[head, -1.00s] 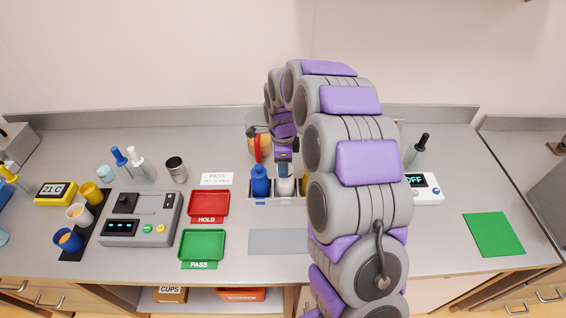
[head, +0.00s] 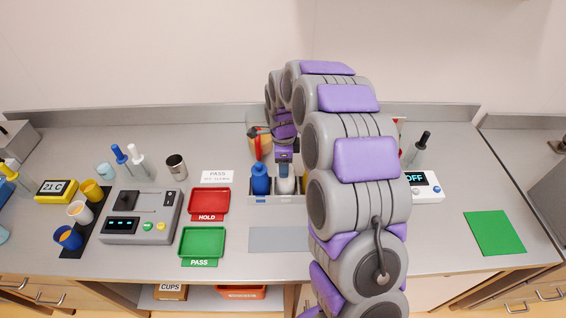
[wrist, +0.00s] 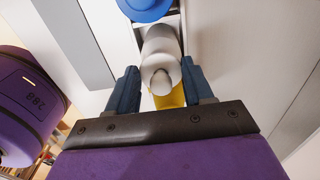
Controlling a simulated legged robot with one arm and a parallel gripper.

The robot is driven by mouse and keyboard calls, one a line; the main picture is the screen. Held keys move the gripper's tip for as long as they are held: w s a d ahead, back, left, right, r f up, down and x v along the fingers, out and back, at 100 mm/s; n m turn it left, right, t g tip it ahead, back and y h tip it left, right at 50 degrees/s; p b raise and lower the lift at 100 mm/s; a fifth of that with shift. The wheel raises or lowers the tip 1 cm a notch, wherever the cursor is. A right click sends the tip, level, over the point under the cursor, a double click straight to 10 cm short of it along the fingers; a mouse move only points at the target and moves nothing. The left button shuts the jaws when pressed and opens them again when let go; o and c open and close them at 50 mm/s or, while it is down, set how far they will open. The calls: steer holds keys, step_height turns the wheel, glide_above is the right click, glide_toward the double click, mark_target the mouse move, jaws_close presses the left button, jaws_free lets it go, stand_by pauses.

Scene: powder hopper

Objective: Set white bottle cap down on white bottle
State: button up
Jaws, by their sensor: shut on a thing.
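The white bottle (head: 286,187) stands upright in a grey rack (head: 260,200), just right of a blue bottle (head: 261,178). My gripper (head: 284,170) is directly above the white bottle in the head view. In the wrist view my gripper (wrist: 161,84) is shut on the white bottle cap (wrist: 160,80), a pale piece with a round tip between the two dark blue fingers. The cap lines up with the white bottle (wrist: 161,45) beyond it. I cannot tell whether cap and bottle touch.
The blue bottle (wrist: 146,8) and a yellow thing (wrist: 172,98) flank the white bottle closely. A red HOLD tray (head: 209,202) and a green PASS tray (head: 202,243) lie left of the rack. A bare grey mat (head: 278,240) lies in front.

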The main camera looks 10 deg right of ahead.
steer(key=o, duration=1.4)
steer(key=shift+o, duration=0.2)
steer(key=shift+r, duration=0.1)
steer(key=shift+r+p, duration=0.85)
steer(key=shift+r, duration=2.1)
